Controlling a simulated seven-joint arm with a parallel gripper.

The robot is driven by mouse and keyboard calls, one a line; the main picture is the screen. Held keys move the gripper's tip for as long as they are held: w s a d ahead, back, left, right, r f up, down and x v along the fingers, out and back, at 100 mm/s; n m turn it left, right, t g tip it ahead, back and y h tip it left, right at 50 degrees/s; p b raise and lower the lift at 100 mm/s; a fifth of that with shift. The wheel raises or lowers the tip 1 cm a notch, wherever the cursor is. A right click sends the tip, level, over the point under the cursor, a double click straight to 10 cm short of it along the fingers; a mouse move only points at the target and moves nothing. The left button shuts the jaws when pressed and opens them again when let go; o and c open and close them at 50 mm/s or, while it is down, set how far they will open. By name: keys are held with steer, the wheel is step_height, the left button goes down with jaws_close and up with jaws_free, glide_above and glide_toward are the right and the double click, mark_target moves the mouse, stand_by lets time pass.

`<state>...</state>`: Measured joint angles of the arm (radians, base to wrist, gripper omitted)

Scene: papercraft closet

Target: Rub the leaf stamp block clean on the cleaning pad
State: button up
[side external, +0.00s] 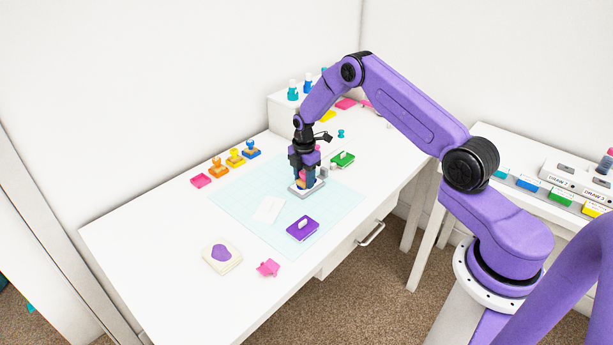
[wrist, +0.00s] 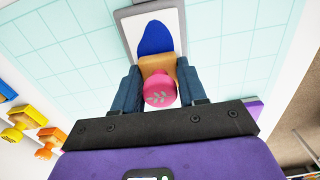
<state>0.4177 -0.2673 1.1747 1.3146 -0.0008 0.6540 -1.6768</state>
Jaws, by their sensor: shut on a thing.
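My gripper (side external: 304,174) points down over the mat and is shut on the leaf stamp block. In the wrist view the block shows a pink round knob with a pale leaf mark (wrist: 160,92) and a tan wooden body between the two fingers. Beneath it is a white pad in a grey frame (side external: 295,190), which looks like the cleaning pad; it also shows in the wrist view (wrist: 122,13). A blue patch lies on its white face beyond the block. The block's underside is hidden, so I cannot tell whether it touches the pad.
A pale card (side external: 269,209), a purple pad (side external: 302,228) and a green pad (side external: 343,159) lie around the grey frame. A cream block with a purple blob (side external: 222,255) and a pink piece (side external: 268,268) are at the front. Several coloured stamps (side external: 235,158) line the left.

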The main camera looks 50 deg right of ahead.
steer(key=shift+d, duration=0.1)
steer(key=shift+d, duration=1.05)
steer(key=shift+a+r, duration=0.1)
steer(key=shift+a, duration=1)
steer(key=shift+d, duration=0.1)
steer(key=shift+r, duration=0.1)
stand_by(0.4)
steer(key=shift+r, duration=0.55)
